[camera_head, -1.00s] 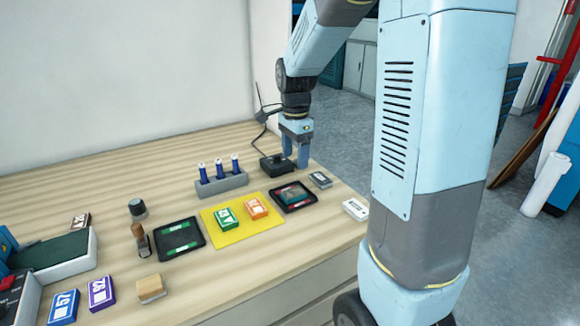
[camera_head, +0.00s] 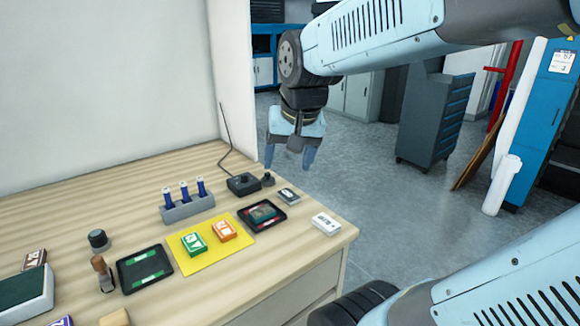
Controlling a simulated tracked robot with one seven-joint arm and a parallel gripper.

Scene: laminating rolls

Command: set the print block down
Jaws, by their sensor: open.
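My gripper (camera_head: 289,164) is open and empty. It hangs in the air past the far right edge of the table, seen against the grey floor. A green print block (camera_head: 194,243) and an orange print block (camera_head: 224,231) lie on a yellow mat (camera_head: 187,267). A dark block with a teal face (camera_head: 263,213) lies in a black tray with a red-marked rim (camera_head: 279,224). A small grey block (camera_head: 288,196) and a white block (camera_head: 325,223) lie near the right edge. I cannot tell which one the task means.
A grey rack (camera_head: 188,209) holds blue bottles. A black box (camera_head: 243,184) with a cable and a small black knob (camera_head: 268,179) stand at the back. A green-marked black tray (camera_head: 145,269), stamp (camera_head: 103,273) and dark-capped jar (camera_head: 98,240) are at left.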

